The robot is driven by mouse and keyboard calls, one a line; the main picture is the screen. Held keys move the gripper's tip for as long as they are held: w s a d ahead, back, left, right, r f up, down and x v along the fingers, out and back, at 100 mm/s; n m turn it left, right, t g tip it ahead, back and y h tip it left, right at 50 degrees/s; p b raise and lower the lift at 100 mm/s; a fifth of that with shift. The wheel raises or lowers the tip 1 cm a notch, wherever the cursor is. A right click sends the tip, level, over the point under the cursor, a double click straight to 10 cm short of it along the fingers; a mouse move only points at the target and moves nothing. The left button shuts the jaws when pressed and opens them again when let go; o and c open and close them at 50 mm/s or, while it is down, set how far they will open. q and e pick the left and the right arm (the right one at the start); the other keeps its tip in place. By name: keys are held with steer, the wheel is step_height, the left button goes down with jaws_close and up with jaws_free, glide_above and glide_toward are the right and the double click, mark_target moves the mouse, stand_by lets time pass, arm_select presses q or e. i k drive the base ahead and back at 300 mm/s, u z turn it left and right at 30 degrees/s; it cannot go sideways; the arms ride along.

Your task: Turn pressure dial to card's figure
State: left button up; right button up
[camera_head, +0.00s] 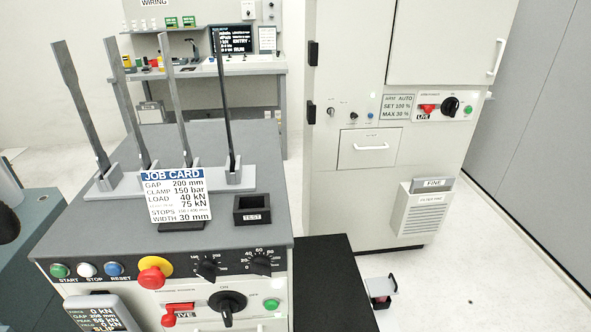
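The job card (178,197) stands on the machine's grey top, reading GAP 200 mm, CLAMP 150 bar, LOAD 40 kN, 75 kN and WIDTH 30 mm; some small lines are unclear. Two black dials are on the front panel: a left dial (208,267) and a right dial (262,263). The right dial's scale shows figures such as 40 and 60. Their names and exact pointer settings are too small to read, so I cannot tell which is the pressure dial. Neither gripper can be made out, and nothing is seen touching the dials.
A red-and-yellow stop knob (154,271), a red switch (178,312) and a black rotary switch (227,305) are near the dials. A display (95,315) stands at front left. Upright grey specimens (172,105) and a TEST box (251,209) stand on top.

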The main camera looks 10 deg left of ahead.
mark_target(205, 270)
steer(key=u, duration=1.25)
